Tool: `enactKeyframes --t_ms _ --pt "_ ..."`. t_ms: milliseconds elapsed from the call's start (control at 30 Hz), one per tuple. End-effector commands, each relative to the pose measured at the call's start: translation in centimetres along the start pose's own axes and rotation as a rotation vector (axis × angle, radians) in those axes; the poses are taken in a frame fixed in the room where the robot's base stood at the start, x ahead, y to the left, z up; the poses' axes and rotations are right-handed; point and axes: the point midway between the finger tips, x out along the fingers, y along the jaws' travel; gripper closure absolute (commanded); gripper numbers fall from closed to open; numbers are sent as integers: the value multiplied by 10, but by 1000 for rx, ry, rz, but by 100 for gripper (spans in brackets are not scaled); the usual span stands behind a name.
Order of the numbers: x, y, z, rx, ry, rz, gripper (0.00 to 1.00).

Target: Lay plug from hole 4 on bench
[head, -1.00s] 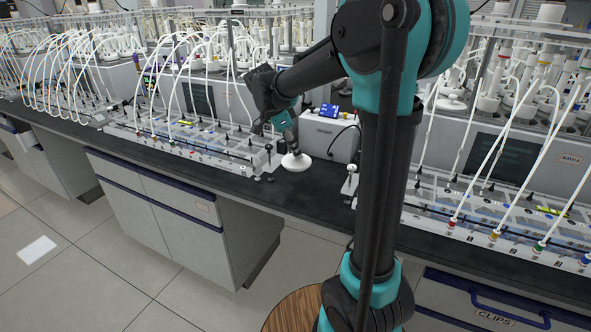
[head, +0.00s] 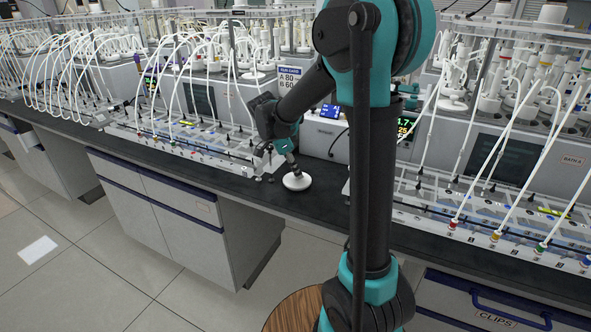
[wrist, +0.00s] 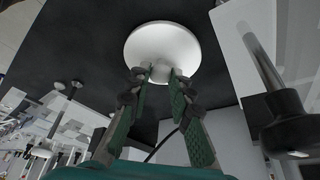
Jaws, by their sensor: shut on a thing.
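The plug is a white round disc (head: 297,181) with a short stem, seen in the head view just over the black bench top (head: 325,205) near its front edge. It also shows in the wrist view as a white disc (wrist: 162,48) with its stem between the green finger pads. My gripper (wrist: 160,75) is shut on that stem; in the head view my gripper (head: 293,165) is directly above the disc. I cannot tell whether the disc touches the bench. Hole 4 cannot be made out in these frames.
A rack with coloured tips and tubes (head: 190,145) stands close on the left. Another tube rack (head: 480,225) stands on the right. The bench between the racks has a small clear patch.

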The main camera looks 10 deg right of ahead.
Motion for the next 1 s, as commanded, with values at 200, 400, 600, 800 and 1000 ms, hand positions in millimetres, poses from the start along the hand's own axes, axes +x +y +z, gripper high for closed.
enactKeyframes --t_ms 200,400,600,800,1000 --pt "0 0 0 0 0 0 59" --pt "0 0 0 0 0 0 59" --pt "-10 0 -1 -1 0 0 59" --pt "-46 0 -1 -2 0 -1 59" --pt "-87 0 -1 -1 0 0 59"
